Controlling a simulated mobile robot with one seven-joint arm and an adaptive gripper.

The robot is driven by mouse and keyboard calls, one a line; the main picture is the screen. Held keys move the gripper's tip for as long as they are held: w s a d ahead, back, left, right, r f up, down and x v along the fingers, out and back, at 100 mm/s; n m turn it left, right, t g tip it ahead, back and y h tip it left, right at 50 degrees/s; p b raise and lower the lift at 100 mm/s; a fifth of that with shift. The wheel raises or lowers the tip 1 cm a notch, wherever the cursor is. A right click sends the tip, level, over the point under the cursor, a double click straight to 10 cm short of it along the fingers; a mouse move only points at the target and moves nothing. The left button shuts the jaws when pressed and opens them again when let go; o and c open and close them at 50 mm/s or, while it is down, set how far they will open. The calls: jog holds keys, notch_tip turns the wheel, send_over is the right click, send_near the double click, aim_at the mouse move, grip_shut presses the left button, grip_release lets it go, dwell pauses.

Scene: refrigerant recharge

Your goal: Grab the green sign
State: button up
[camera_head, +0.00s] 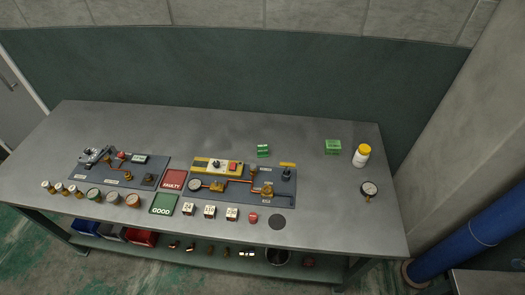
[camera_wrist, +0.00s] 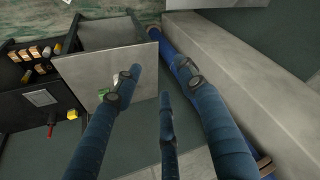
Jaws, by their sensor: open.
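A flat green sign marked GOOD (camera_head: 163,204) lies near the front edge of the grey workbench (camera_head: 330,225), just below a red sign marked FAULTY (camera_head: 173,179). Two other green things are on the bench: a small green block (camera_head: 263,150) behind the right panel and a green box (camera_head: 333,146) at the back right. My gripper (camera_wrist: 160,78) has dark blue fingers spread open with nothing between them. It is not in the head view. In the wrist view, a small green thing (camera_wrist: 103,93) shows on a grey surface beside the left finger; I cannot tell which it is.
Two dark panels with fittings, left (camera_head: 118,172) and right (camera_head: 240,184), flank the signs. Several small jars, numbered white blocks, a yellow-capped bottle (camera_head: 361,156) and a gauge (camera_head: 369,190) stand around. A blue pipe (camera_head: 465,240) runs at the right. The bench's back left is clear.

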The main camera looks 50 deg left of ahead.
jog(key=w+a+r+m+g+p, duration=0.1)
jog(key=w+a+r+g+p, duration=0.15)
jog(key=w+a, duration=1.35)
jog(key=w+a+f+m, duration=0.15)
jog(key=a+f, duration=0.25)
jog(key=a, duration=0.8)
jog(key=w+a+f+g+p, duration=0.1)
jog(key=w+a+f, duration=0.2)
jog(key=a, duration=0.8)
jog(key=w+a+f+m, duration=0.15)
jog(key=a+f, duration=0.25)
jog(key=a, duration=0.8)
jog(key=m+g+p, duration=0.2)
send_over(264, 146)
notch_tip(264, 146, down, 24)
jog(key=shift+s+t+h, duration=0.1)
jog(key=shift+t+h, duration=0.15)
jog(key=shift+h, duration=0.05)
jog(key=shift+n, duration=0.3)
jog(key=shift+f, duration=4.3)
